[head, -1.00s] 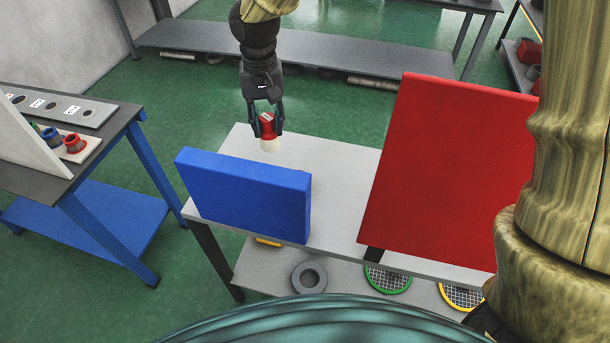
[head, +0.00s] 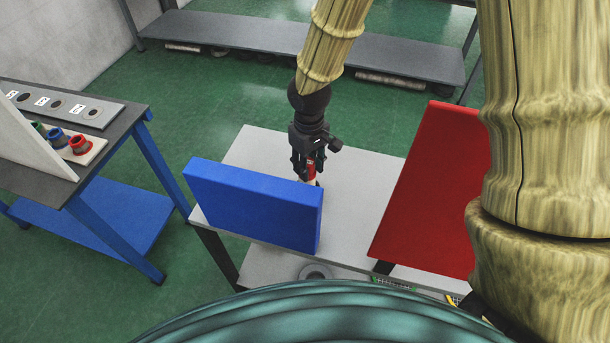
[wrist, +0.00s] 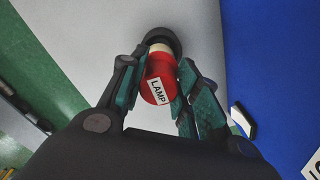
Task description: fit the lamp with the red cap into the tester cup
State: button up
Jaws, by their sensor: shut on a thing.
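The lamp has a red cap (wrist: 160,82) with a white LAMP label and a cream body (wrist: 160,48). My gripper (wrist: 163,64) is shut on its red part, one finger on each side. In the head view my gripper (head: 308,170) holds the lamp (head: 311,171) low over the white table, just behind the blue block. A dark round cup (wrist: 173,39), which looks like the tester cup, shows at the lamp's cream end. I cannot tell whether that end is in the cup or only above it. In the head view the blue block hides the cup.
The blue block (head: 255,205) stands upright close in front of my gripper. A red panel (head: 430,190) stands at the right of the white table (head: 262,150). A side table (head: 120,135) at left holds flanged red (head: 80,145), blue and green pieces and a holed rack.

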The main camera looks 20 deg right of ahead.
jog(key=shift+f+p, duration=0.65)
jog(key=shift+f, duration=1.9)
jog(key=shift+f, duration=0.1)
jog(key=o, duration=1.1)
jog(key=shift+c, duration=0.2)
jog(key=shift+r+b, duration=1.3)
jog(key=shift+r, duration=4.85)
